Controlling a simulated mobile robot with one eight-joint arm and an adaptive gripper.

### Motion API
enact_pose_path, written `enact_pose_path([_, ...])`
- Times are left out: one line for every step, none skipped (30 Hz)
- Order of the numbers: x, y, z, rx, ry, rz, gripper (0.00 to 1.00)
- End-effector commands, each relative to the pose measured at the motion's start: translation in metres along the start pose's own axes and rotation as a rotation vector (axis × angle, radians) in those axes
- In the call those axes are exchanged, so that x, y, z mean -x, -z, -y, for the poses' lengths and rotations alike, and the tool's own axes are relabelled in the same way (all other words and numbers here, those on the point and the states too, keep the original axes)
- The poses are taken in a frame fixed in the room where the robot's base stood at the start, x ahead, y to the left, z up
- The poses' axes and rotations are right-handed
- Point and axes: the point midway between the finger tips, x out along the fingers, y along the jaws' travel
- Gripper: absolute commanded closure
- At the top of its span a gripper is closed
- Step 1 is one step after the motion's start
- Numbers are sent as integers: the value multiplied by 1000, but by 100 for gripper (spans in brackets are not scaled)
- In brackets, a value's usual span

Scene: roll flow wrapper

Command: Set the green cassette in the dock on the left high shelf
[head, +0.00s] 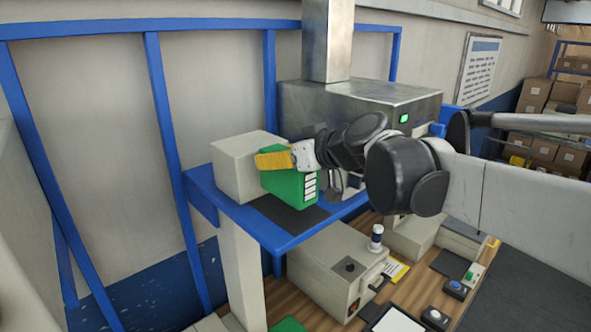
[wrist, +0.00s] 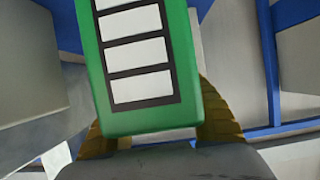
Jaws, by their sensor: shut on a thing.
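The green cassette (head: 285,186), with a row of white panels on one face, is at the blue left high shelf (head: 237,216). My gripper (head: 275,160) is shut on the cassette, with a yellow finger across its top part in the head view. In the wrist view the cassette (wrist: 150,118) fills the middle, a yellow finger on each side. A dark flat pad (head: 290,215) lies on the shelf below and in front of the cassette; I cannot tell if it is the dock. I cannot tell whether the cassette touches the shelf. Its underside is hidden.
A pale box (head: 238,163) stands on the shelf close beside the cassette. A metal housing (head: 345,100) with a green light is behind my arm. Blue frame posts (head: 170,150) rise at the left. A beige machine (head: 325,265) stands lower, on a wooden surface.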

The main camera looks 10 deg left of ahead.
Motion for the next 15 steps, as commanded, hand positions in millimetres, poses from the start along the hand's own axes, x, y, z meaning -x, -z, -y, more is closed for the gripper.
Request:
enact_pose_path([-3, -7, 0, 0, 0, 0, 92])
enact_pose_path([-5, -12, 0, 0, 0, 0, 92])
enact_pose_path([-8, -18, 0, 0, 0, 0, 92])
enact_pose_path([-9, -21, 0, 0, 0, 0, 92])
enact_pose_path([-10, -25, 0, 0, 0, 0, 92])
enact_pose_path([-12, -28, 0, 0, 0, 0, 92])
enact_pose_path([-12, -29, 0, 0, 0, 0, 92])
enact_pose_path([-12, -30, 0, 0, 0, 0, 92])
enact_pose_path([-13, -31, 0, 0, 0, 0, 92])
enact_pose_path([-13, -31, 0, 0, 0, 0, 92])
enact_pose_path([-13, -31, 0, 0, 0, 0, 92])
enact_pose_path([-12, -31, 0, 0, 0, 0, 92])
enact_pose_path([-12, -31, 0, 0, 0, 0, 92])
enact_pose_path([-12, -31, 0, 0, 0, 0, 92])
enact_pose_path([-13, -31, 0, 0, 0, 0, 92])
